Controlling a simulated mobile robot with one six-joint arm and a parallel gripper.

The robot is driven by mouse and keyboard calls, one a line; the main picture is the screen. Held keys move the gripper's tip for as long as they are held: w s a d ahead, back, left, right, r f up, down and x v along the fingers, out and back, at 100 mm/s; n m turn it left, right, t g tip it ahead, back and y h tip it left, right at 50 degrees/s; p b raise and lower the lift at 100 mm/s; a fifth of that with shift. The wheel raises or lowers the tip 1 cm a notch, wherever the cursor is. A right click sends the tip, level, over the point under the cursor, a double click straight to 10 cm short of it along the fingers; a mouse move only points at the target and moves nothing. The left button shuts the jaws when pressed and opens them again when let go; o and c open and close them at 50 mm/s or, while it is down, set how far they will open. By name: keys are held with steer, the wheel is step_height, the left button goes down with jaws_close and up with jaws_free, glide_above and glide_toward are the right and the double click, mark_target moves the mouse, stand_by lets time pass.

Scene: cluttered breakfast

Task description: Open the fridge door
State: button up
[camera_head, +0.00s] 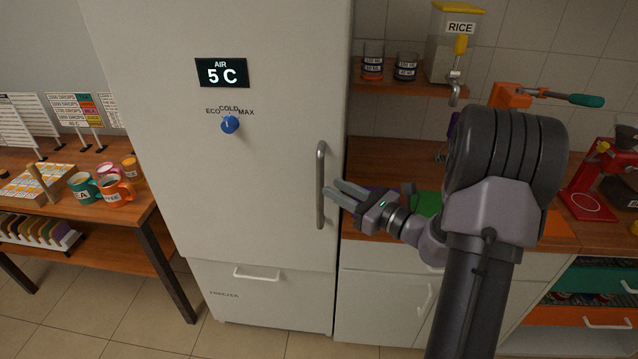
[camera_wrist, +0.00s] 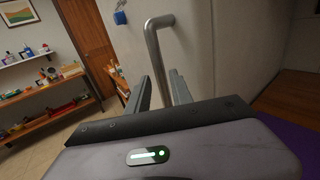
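The fridge (camera_head: 250,170) stands in the middle of the head view, its white door closed above a freezer drawer. Its grey vertical bar handle (camera_head: 320,185) is on the right side of the door. My gripper (camera_head: 336,193) is just right of the handle, fingers apart and pointing toward it. In the wrist view the handle (camera_wrist: 154,45) rises ahead, between or just beyond the two open fingers (camera_wrist: 161,88). I cannot tell whether the fingers touch the bar. The gripper holds nothing that I can see.
A blue knob (camera_head: 229,124) sticks out of the door below the temperature display (camera_head: 221,72). A wooden table (camera_head: 140,215) with mugs stands close at left. The counter (camera_head: 400,225) and a shelf with a rice dispenser (camera_head: 452,50) are at right. Tiled floor is clear in front.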

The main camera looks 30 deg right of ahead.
mark_target(323, 182)
steer(key=x, duration=0.5)
steer(key=shift+w+a+b, duration=0.15)
steer(key=shift+w+b, duration=0.15)
steer(key=shift+w, duration=0.05)
jaws_close()
stand_by(1.1)
